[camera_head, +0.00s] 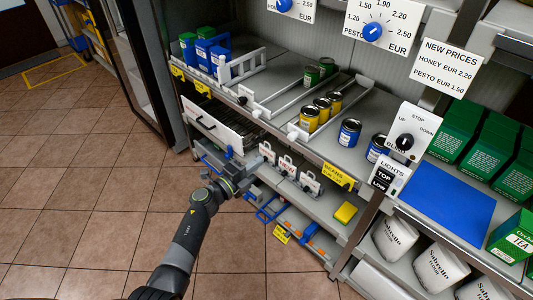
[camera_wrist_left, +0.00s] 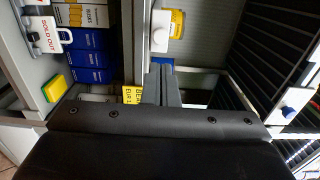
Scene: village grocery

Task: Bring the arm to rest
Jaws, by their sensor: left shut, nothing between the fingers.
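My left arm (camera_head: 188,235) reaches up from the bottom of the head view toward the lower shelf front. Its gripper (camera_head: 252,166) is in front of the shelf edge, near the small signs. In the left wrist view the two fingers (camera_wrist_left: 160,82) are together, with nothing between them. A yellow label (camera_wrist_left: 131,95) shows just beside the fingers there; whether they touch it I cannot tell. My right gripper is not in view.
Cans (camera_head: 349,132) stand in lanes on the shelf above. Small signs (camera_head: 287,165) and a yellow BEANS label (camera_head: 338,176) line its front. A blue mat (camera_head: 447,202) and green boxes (camera_head: 459,128) are right. Open tiled floor (camera_head: 90,190) lies left.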

